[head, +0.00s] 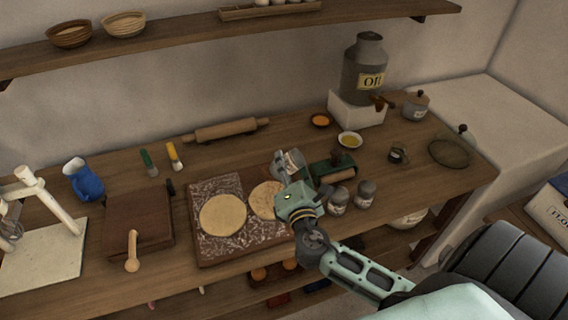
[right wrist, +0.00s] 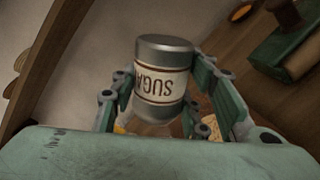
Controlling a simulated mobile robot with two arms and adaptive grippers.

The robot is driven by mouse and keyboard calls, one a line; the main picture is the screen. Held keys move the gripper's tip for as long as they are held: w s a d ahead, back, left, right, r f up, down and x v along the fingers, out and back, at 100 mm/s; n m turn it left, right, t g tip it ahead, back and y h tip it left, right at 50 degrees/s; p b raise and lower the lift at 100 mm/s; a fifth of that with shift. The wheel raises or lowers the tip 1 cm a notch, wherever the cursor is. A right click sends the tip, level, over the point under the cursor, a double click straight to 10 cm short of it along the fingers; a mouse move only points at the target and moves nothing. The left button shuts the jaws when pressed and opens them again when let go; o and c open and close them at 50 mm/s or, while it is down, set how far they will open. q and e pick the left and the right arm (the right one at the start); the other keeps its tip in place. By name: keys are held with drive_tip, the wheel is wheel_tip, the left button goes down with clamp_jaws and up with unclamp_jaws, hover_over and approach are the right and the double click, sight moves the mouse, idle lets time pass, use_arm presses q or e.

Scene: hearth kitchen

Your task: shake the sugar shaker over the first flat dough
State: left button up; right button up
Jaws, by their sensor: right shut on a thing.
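My right gripper (head: 290,184) is shut on the sugar shaker (right wrist: 164,80), a grey metal-topped jar with a cream label reading SUGA, upside down in the right wrist view. In the head view the shaker (head: 289,162) is held in the air and looks tilted, partly hidden by the gripper. Two flat round doughs lie on a floured board (head: 262,239): the left dough (head: 222,215) is fully visible, and the right dough (head: 263,199) is partly covered by my gripper. I cannot tell which is the first. My left gripper is not in view.
Two jars (head: 338,199) (head: 366,193) and a green block with a roller (head: 332,168) stand right of the board. A brown box (head: 140,210) with a wooden tool is left. The rolling pin (head: 226,130) lies behind. A shelf (head: 180,38) runs above.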

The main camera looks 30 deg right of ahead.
sight(274, 171)
drive_tip(key=shift+d+v, duration=0.15)
drive_tip(key=shift+v, duration=0.8)
drive_tip(key=shift+d+v, duration=0.15)
drive_tip(key=shift+v, duration=0.75)
drive_tip(key=shift+a, duration=0.1)
drive_tip(key=w+a, duration=0.3)
drive_tip(key=shift+a, duration=0.2)
drive_tip(key=shift+w+d, duration=0.2)
drive_tip(key=x, duration=0.3)
drive_tip(key=shift+w+a+b, duration=0.25)
drive_tip(key=shift+w+b, duration=0.1)
drive_tip(key=shift+w, duration=0.05)
idle(0.4)
